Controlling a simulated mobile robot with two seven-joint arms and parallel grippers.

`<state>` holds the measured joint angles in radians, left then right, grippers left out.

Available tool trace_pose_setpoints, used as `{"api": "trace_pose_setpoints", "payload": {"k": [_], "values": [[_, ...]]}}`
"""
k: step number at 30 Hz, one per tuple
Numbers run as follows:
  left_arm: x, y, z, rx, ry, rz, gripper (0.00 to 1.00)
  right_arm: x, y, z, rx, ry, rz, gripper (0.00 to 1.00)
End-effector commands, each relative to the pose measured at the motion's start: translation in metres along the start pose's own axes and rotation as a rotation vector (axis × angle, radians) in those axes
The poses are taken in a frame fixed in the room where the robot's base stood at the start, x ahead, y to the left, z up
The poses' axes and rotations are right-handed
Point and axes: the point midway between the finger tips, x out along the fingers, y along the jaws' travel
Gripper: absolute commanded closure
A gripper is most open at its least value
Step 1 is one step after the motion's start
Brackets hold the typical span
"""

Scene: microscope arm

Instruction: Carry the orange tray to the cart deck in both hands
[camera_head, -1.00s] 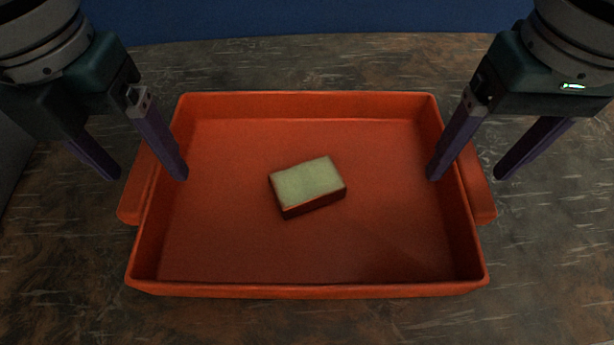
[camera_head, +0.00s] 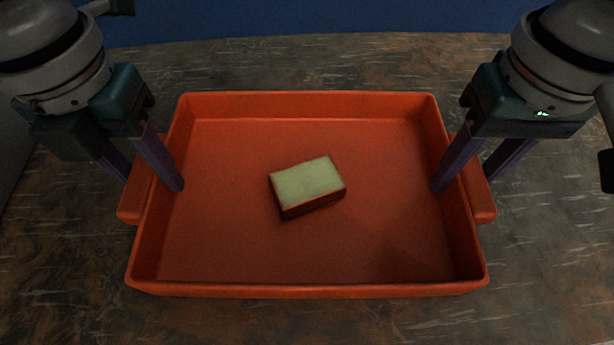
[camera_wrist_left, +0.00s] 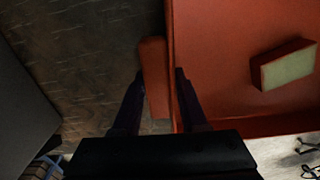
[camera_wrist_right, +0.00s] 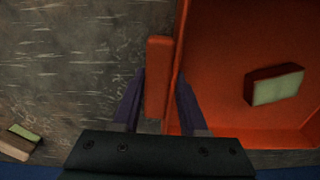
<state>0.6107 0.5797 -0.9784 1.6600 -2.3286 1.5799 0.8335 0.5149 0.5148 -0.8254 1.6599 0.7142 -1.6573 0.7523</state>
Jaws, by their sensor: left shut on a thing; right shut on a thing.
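The orange tray (camera_head: 230,240) sits level on a dark, streaked tabletop, with a handle on each short side. A block with a pale green top and dark red sides (camera_head: 308,184) lies in it near the middle. My left gripper (camera_head: 152,184) is shut on the tray's left side, one finger inside the wall and one outside the handle. The left wrist view shows that handle (camera_wrist_left: 154,70) between the fingers. My right gripper (camera_head: 464,184) is shut on the right side likewise; that handle (camera_wrist_right: 158,75) shows in the right wrist view. The lower parts of the outer fingers are hidden.
The tabletop (camera_head: 60,260) is bare around the tray in the head view. A blue surface (camera_head: 300,18) lies beyond its far edge. A small brown and green block (camera_wrist_right: 18,142) lies at the lower left of the right wrist view. A grey surface (camera_wrist_left: 22,115) borders the left wrist view.

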Motion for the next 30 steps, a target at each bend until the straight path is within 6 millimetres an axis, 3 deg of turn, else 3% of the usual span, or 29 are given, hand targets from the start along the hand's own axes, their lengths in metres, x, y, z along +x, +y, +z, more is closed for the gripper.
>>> {"api": "trace_pose_setpoints", "payload": {"k": [1,8,30], "values": [[-0.0001,0.0002,0.0001,0.000,0.000,0.000,0.75,-0.0001,0.0001,-0.0001,0.000,0.000,0.000,0.75],[-0.0002,0.0002,0.0001,0.000,0.000,0.000,1.00,-0.0002,0.0001,-0.0001,0.000,0.000,0.000,1.00],[-0.0036,0.0002,0.0007,-0.001,-0.002,0.000,1.00,-0.0037,0.0000,-0.0007,0.000,0.002,0.000,1.00]]}}
